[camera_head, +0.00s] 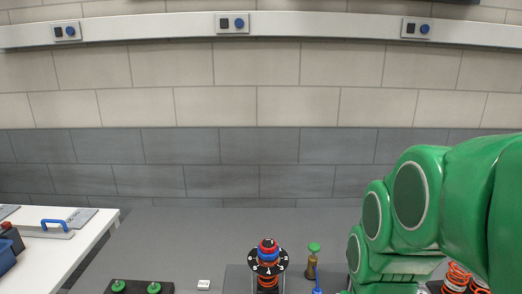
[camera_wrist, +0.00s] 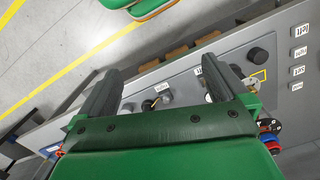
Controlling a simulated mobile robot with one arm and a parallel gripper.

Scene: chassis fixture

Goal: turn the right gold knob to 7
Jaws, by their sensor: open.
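My gripper (camera_wrist: 160,66) is open, with two dark fingers spread over a grey panel (camera_wrist: 185,84) in the wrist view. In the head view, my green arm fills the right side and my gripper is out of sight.
A black knob (camera_wrist: 258,56) and several white labels (camera_wrist: 298,30) are at the panel's right. Brown blocks (camera_wrist: 176,53) line its far edge. In the head view, a numbered dial stack (camera_head: 268,258) and a brass post with green top (camera_head: 313,260) stand near a white table (camera_head: 90,237).

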